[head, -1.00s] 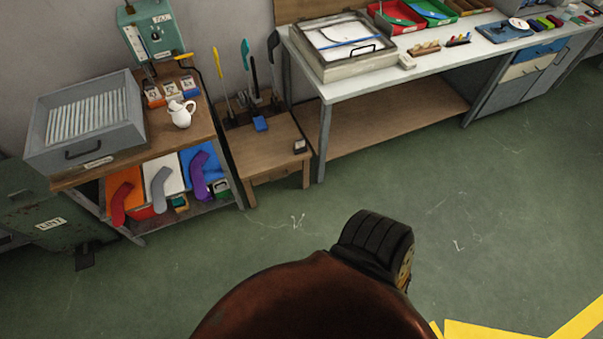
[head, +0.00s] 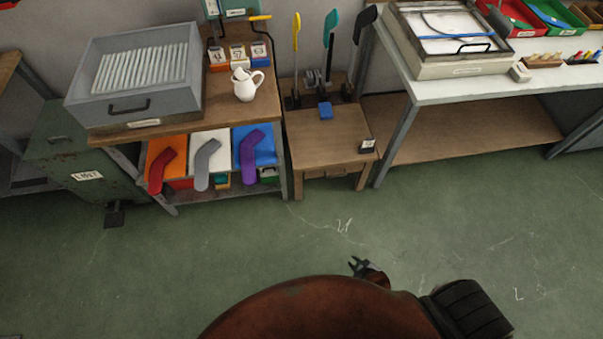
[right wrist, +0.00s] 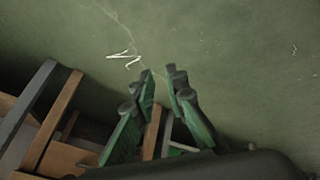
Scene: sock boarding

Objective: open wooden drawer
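The small wooden table (head: 325,135) stands between the shelf unit and the white workbench. Its wooden drawer (head: 325,172) is under the top at the front and looks shut. A small handle on its front is hard to make out. My right gripper (head: 360,262) is over the floor in front of the table, apart from the drawer. In the right wrist view its green-and-black fingers (right wrist: 160,80) are apart with nothing held between them. Wooden parts (right wrist: 60,125) show at the lower left there; which part of the furniture they are is unclear. My left gripper is not in view.
The shelf unit (head: 283,172) is close on the left and the workbench leg (head: 396,145) on the right. The green floor in front is clear.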

